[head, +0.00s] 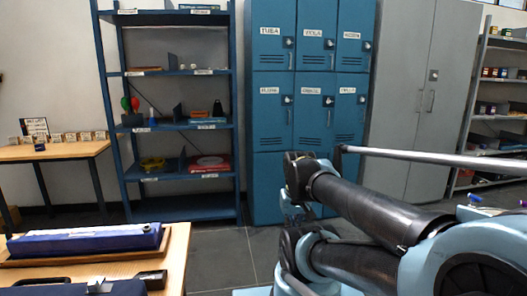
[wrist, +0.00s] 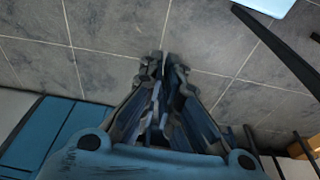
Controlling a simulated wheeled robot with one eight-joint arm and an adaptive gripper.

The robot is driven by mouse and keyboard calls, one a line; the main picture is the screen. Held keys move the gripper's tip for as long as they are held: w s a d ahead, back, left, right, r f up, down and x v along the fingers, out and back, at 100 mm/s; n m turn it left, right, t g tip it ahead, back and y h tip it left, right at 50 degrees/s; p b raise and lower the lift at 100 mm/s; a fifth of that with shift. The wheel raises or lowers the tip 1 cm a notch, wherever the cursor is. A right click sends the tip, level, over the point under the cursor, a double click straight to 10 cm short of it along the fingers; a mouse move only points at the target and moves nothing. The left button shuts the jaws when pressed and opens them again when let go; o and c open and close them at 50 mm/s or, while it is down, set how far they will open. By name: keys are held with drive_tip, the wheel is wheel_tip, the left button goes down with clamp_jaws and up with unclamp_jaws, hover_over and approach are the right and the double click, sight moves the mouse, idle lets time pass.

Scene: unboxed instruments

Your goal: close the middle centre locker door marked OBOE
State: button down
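The middle centre locker door (head: 311,119) is blue, with a small white label near its top and a dark latch at its right edge. The label's letters are too small to read surely. The door looks about flush with its neighbours, but I cannot tell whether it stands slightly ajar. My arm covers part of the lockers below it. My gripper (wrist: 165,68) shows in the wrist view, its fingers drawn together over the grey floor with nothing between them. I cannot make out its fingers in the head view; it is apart from the door.
The blue locker block (head: 272,183) stands between a blue shelf rack (head: 180,124) and a tall grey cabinet (head: 402,90). A wooden table (head: 176,262) with a long blue case (head: 88,240) is at the front left. Tiled floor (head: 222,252) is clear between table and lockers.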

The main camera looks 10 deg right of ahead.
drive_tip(key=w+d+r+n+t+y, duration=0.1)
drive_tip(key=w+r+t, duration=0.2)
drive_tip(key=w+r, duration=0.8)
drive_tip(key=w+r+t+y, duration=0.2)
drive_tip(key=w+r, duration=0.3)
drive_tip(key=w, duration=1.3)
drive_tip(key=w+d+r+n+t+y, duration=0.1)
drive_tip(key=w+r+t, duration=0.2)
drive_tip(key=w+r, duration=0.8)
drive_tip(key=w+d+t, duration=0.2)
drive_tip(key=w+d, duration=0.2)
drive_tip(key=w, duration=0.4)
drive_tip(key=w+d+r+m+t+h, duration=0.1)
drive_tip(key=w+d, duration=0.3)
drive_tip(key=w, duration=0.3)
drive_tip(key=w+d+t, duration=0.2)
drive_tip(key=w+d, duration=0.2)
drive_tip(key=w, duration=0.4)
drive_tip(key=m+t+h, duration=0.1)
drive_tip(key=m+h, duration=0.5)
drive_tip(key=h, duration=0.4)
approach(333, 119)
drive_tip(key=shift+x, duration=3.4)
drive_tip(key=shift+d+f, duration=0.1)
drive_tip(key=shift+f, duration=0.05)
